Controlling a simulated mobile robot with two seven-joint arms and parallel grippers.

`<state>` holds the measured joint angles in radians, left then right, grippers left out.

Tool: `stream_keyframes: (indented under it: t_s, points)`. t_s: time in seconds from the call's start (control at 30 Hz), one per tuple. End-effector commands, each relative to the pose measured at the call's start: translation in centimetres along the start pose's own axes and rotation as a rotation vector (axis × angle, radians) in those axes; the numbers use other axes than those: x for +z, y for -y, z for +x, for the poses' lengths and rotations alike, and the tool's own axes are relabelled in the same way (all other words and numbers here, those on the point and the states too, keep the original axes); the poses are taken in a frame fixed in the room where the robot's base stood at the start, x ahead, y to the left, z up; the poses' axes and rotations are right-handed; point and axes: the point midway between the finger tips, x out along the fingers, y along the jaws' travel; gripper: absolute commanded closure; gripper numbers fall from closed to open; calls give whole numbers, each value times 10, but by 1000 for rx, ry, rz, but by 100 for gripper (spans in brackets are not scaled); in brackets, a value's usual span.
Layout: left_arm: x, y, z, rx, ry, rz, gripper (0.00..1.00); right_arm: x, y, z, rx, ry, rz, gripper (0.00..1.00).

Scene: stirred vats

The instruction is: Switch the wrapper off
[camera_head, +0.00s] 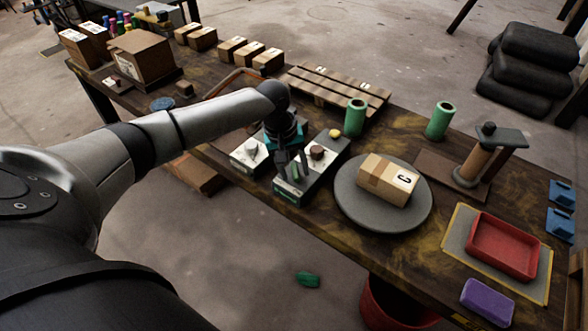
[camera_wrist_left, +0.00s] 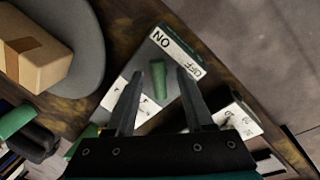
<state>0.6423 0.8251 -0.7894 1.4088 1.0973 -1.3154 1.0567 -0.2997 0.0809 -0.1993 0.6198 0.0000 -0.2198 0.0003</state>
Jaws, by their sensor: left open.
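The wrapper's grey round turntable (camera_head: 350,207) carries a cardboard box (camera_head: 388,180) marked C. Beside it is a control box (camera_head: 291,193) with a white top, a dark round knob (camera_head: 316,152) and a green switch lever (camera_head: 295,170). In the left wrist view the control box (camera_wrist_left: 190,52) shows ON and OFF labels at one end, with the green lever (camera_wrist_left: 158,79) near them. I cannot tell which label it leans toward. My left gripper (camera_head: 291,172) is open, pointing down over the control box, its fingertips (camera_wrist_left: 160,74) on either side of the lever. My right gripper is out of view.
A second white-topped box (camera_head: 250,153) with a grey knob stands close left of the control box. A red tray (camera_head: 503,246) and a purple block (camera_head: 487,300) are at the right.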

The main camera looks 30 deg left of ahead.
Motion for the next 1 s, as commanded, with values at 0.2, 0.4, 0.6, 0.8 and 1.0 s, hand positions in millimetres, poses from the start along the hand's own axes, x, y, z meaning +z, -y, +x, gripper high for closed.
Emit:
stream_keyframes:
  t_s: [0.2, 0.4, 0.6, 0.8, 1.0]
  points:
    - [0, 0, 0, 0, 0, 0, 59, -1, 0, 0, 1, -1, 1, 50]
    - [0, 0, 0, 0, 0, 0, 81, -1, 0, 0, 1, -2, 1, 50]
    - [0, 0, 0, 0, 0, 0, 100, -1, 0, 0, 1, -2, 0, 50]
    - [0, 0, 0, 0, 0, 0, 100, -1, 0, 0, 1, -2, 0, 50]
    - [0, 0, -1, 0, 2, 3, 100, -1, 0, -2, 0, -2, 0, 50]
